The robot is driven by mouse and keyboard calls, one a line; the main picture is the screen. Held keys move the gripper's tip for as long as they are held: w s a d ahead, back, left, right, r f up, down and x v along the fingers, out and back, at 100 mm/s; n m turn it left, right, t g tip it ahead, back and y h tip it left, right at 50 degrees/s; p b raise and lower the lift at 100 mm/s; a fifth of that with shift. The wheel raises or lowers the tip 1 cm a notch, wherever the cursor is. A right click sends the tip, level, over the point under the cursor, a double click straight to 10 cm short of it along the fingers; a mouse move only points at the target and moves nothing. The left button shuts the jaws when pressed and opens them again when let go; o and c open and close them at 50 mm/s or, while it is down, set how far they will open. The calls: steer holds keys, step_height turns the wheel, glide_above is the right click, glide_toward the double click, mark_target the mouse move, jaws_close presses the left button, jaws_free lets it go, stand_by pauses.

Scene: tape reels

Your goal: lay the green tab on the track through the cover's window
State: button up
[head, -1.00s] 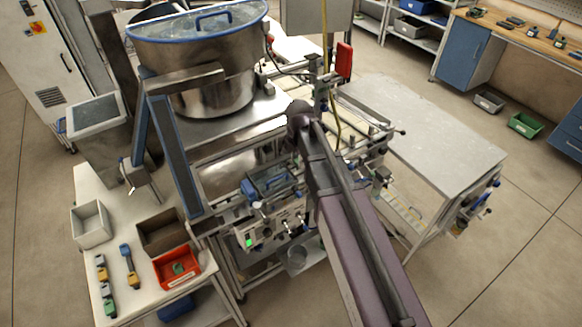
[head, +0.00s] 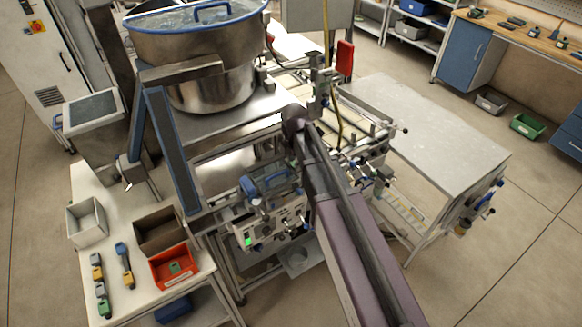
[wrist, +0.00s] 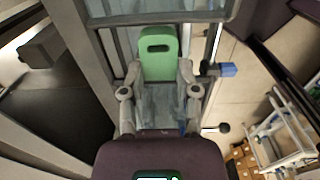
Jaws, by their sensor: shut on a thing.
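In the wrist view the green tab (wrist: 158,42) has a dark slot near its upper part. My gripper (wrist: 160,72) is shut on its lower end, one finger on each side. A grey metal frame (wrist: 150,19), which looks like the cover's window edge, crosses beyond the tab, with rails running down both sides. I cannot tell whether the tab touches the track or is above it. In the head view my arm hides my gripper, the tab and the track beneath it.
A blue-ended knob (wrist: 222,69) stands right of the frame. In the head view a large steel bowl (head: 213,75) stands behind left. A red bin (head: 172,281), a brown bin (head: 160,246) and a white bin (head: 87,238) sit on the left table. The right grey tabletop (head: 435,130) is clear.

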steer(key=shift+f, duration=0.15)
steer(key=shift+f+b, duration=0.3)
steer(key=shift+f, duration=0.15)
steer(key=o, duration=0.8)
steer(key=shift+c, duration=0.2)
steer(key=shift+r, duration=0.25)
step_height(320, 180, up, 12)
steer(key=p, duration=1.2)
steer(key=shift+r+p, duration=0.25)
steer(key=shift+p, duration=0.05)
steer(key=shift+d, duration=0.15)
